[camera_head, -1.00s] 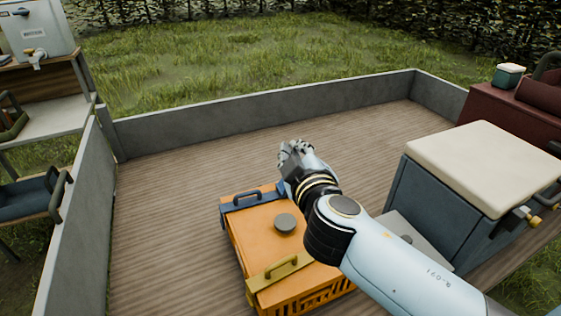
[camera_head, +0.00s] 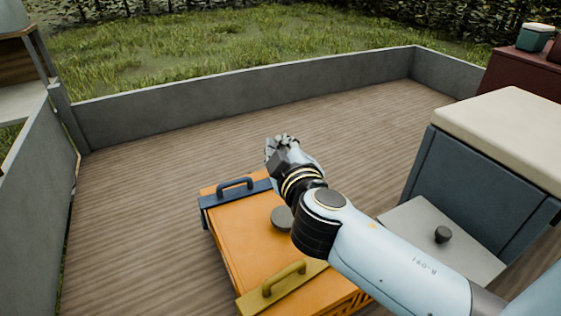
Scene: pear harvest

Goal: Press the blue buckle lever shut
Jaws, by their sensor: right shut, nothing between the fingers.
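An orange crate (camera_head: 216,222) with a closed lid stands on the wooden deck at the lower middle. A blue buckle lever (camera_head: 233,188) with a raised handle lies along its far edge. A yellow buckle lever (camera_head: 276,284) with a raised handle lies along its near edge. A round grey knob (camera_head: 281,217) sits on the lid. My right gripper (camera_head: 280,141) is shut and empty, beyond the crate's far right corner and right of the blue lever, apart from it in the picture. My right arm hides the right part of the crate and the blue lever's right end. My left gripper is out of view.
A grey-blue box with a cream top (camera_head: 505,120) stands at the right, beside a grey panel with a black knob (camera_head: 443,234). Low grey walls (camera_head: 250,93) edge the deck. The deck (camera_head: 140,220) left of the crate is clear.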

